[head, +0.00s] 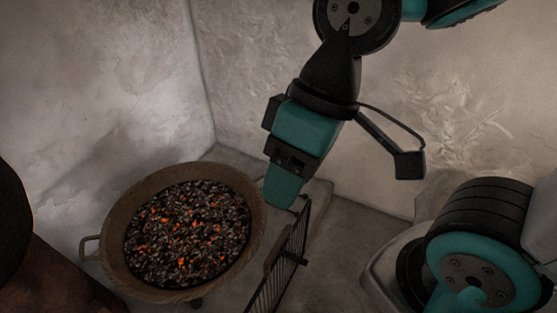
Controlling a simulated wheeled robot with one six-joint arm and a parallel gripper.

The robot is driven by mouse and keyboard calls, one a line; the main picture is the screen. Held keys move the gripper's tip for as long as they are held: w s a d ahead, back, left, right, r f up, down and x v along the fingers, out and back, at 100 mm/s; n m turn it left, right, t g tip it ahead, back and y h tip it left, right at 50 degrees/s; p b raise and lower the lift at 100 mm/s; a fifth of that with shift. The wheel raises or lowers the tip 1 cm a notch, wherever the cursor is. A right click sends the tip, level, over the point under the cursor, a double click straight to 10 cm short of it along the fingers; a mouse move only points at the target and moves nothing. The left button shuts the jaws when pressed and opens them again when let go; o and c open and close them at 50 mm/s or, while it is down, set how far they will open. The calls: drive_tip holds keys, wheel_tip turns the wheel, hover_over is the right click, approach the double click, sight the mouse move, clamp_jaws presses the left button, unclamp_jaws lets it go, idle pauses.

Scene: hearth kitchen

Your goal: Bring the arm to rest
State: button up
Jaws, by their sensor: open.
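My arm reaches down from the top of the head view. My gripper (284,192), teal and black, points downward at the right side of a round pan of coals. It is seen side-on, so the gap between its fingers is hard to make out; nothing shows held in it. Its tip is close to the upper end of a dark barred rack (283,262); I cannot tell whether they touch.
The wide brown pan (116,222) holds dark coals with glowing orange spots and has a loop handle at left. Pale walls (110,80) meet in a corner behind it. A dark rounded object (12,225) stands at the left edge above a reddish-brown surface.

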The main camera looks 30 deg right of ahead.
wheel_tip(320, 180, up, 14)
drive_tip(key=p, duration=1.3)
drive_tip(key=shift+p, duration=0.3)
drive_tip(key=shift+f, duration=0.1)
